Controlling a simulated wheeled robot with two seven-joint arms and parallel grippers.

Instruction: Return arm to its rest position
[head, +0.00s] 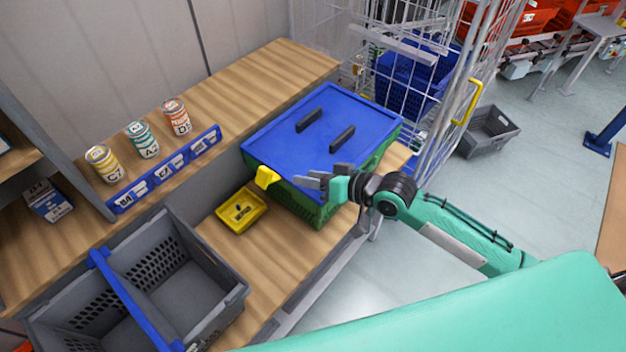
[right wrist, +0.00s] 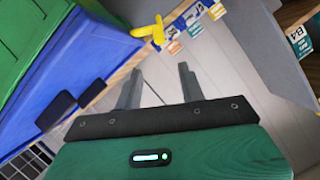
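My right arm comes in from the right. My right gripper (head: 316,177) is above the front edge of the green crate (head: 292,202) with the blue lid (head: 280,125). In the right wrist view its two fingers (right wrist: 158,92) stand apart with nothing between them, so it is open and empty. A yellow piece (head: 266,176) sticks out at the crate's front corner, left of the gripper; it also shows in the right wrist view (right wrist: 150,31). My left gripper is not in view.
A grey basket (head: 226,283) with a blue handle stands at the lower left. A yellow tray (head: 228,209) lies on the wooden table. Several cans (head: 142,139) stand behind blue label strips. A wire cage cart (head: 440,110) stands behind the crate.

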